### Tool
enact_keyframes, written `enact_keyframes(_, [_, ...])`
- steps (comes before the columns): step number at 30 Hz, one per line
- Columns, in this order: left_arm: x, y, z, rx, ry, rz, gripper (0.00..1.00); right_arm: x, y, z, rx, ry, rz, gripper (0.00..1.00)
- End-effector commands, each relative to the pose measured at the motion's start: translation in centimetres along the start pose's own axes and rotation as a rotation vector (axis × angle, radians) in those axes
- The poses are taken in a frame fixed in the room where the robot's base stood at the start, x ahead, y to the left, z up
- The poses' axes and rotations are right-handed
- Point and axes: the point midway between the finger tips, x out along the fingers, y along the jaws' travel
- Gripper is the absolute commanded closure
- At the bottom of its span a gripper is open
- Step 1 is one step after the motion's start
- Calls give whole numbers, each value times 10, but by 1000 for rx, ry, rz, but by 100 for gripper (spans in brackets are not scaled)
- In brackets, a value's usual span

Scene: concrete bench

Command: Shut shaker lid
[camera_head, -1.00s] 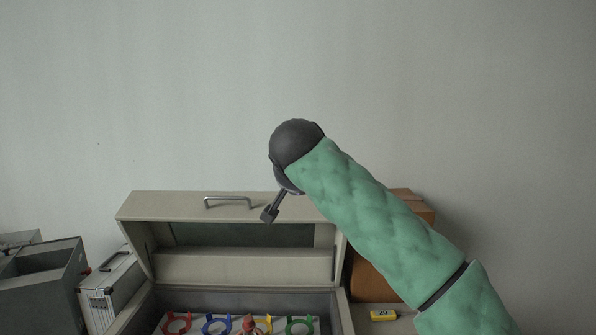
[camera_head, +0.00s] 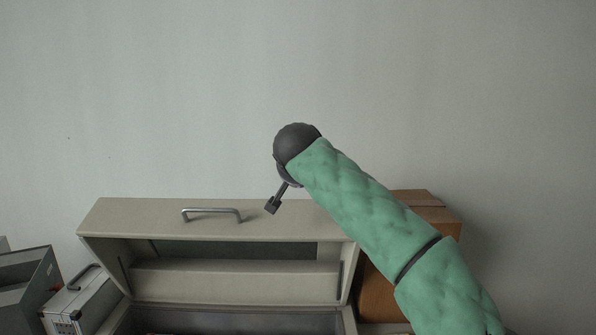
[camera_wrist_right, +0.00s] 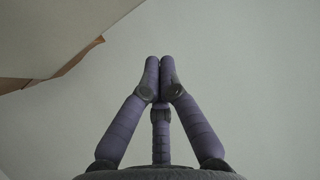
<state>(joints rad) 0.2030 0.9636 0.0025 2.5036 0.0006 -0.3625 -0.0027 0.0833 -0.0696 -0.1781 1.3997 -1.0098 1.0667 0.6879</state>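The shaker is a beige box whose lid (camera_head: 130,222) stands raised, with a metal handle (camera_head: 211,212) on its upper face. The body's front lies below the picture, and only its upper rim (camera_head: 240,309) shows in the head view. My right arm comes in from the right. Its gripper (camera_head: 273,205) hangs near the lid's top edge, right of the handle; I cannot tell if it touches the lid. In the right wrist view my right gripper (camera_wrist_right: 160,62) has its fingertips together with nothing seen between them. My left gripper is out of view.
Brown boxes (camera_head: 440,213) stand right of the shaker, partly behind my arm. A silver case (camera_head: 85,305) and a dark grey open box (camera_head: 28,290) stand at the left. A plain wall is behind. A beige, brown-edged surface (camera_wrist_right: 60,30) crosses the wrist view's upper left.

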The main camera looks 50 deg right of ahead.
Motion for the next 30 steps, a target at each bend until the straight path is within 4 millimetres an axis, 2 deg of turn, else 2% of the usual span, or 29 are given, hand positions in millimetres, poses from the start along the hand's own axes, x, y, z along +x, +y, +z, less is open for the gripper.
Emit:
enact_keyframes(1, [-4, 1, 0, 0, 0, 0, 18, 10, 0, 0, -3, -4, 5, 100])
enact_keyframes(8, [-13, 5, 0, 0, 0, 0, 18, 47, 1, -1, -1, -3, 3, 100])
enact_keyframes(18, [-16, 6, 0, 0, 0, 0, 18, 26, -1, 25, -2, -1, -2, 100])
enact_keyframes(30, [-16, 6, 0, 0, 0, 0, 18, 21, 0, 32, 0, 0, -1, 100])
